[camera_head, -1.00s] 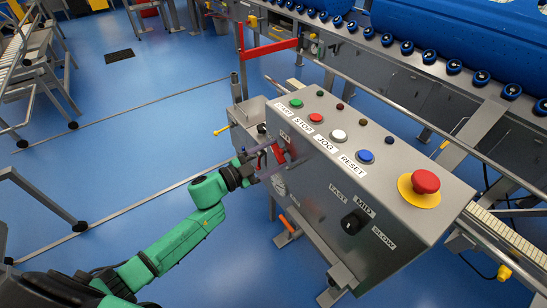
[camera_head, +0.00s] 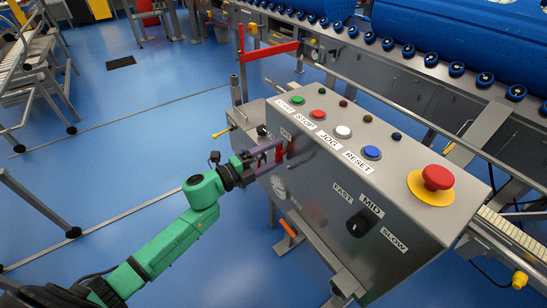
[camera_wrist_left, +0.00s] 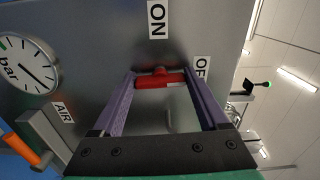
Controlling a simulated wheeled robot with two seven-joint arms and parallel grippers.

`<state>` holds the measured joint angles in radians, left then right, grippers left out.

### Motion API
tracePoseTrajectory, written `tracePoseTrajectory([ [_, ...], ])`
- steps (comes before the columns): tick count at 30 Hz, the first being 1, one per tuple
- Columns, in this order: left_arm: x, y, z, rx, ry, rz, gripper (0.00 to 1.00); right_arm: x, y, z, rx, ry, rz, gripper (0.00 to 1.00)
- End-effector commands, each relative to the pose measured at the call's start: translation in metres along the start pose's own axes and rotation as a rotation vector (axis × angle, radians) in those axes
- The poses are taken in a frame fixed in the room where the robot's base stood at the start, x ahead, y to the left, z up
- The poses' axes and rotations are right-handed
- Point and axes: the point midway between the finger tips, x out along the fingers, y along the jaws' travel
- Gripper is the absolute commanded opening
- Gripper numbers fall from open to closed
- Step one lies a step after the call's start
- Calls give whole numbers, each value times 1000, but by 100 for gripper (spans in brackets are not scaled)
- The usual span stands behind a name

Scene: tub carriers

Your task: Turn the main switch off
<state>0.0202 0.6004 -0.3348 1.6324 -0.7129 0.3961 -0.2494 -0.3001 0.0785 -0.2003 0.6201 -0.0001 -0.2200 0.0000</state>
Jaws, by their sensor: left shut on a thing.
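The main switch is a red handle (camera_head: 279,154) on the left end of the grey control box's front face. In the left wrist view the red handle (camera_wrist_left: 158,82) lies crosswise between the fingers, with a pale mark at its right end. An ON label (camera_wrist_left: 157,19) stands above it and a partly hidden OFF label (camera_wrist_left: 202,67) to its right. The handle's marked end points to the OFF side. My left gripper (camera_head: 273,158) is shut on the handle, one purple finger at each end. My right gripper is out of view.
The control box (camera_head: 320,190) carries several coloured buttons, a red emergency stop (camera_head: 437,178) on yellow and a black speed knob (camera_head: 358,225). A pressure gauge (camera_wrist_left: 25,65) and an orange-handled lever (camera_wrist_left: 20,149) sit near the switch.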

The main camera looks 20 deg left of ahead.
Motion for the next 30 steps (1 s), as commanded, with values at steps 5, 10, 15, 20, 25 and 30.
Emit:
tracePoseTrajectory([
  [5,0,2,0,51,1,3,21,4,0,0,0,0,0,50],
  [10,0,2,-1,71,1,3,21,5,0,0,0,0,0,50],
  [15,0,1,-1,74,2,3,21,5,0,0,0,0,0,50],
  [20,0,2,-1,74,2,3,21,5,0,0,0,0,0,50],
  [25,0,1,0,73,1,3,100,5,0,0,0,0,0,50],
  [30,-1,1,0,72,1,2,100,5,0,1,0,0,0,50],
])
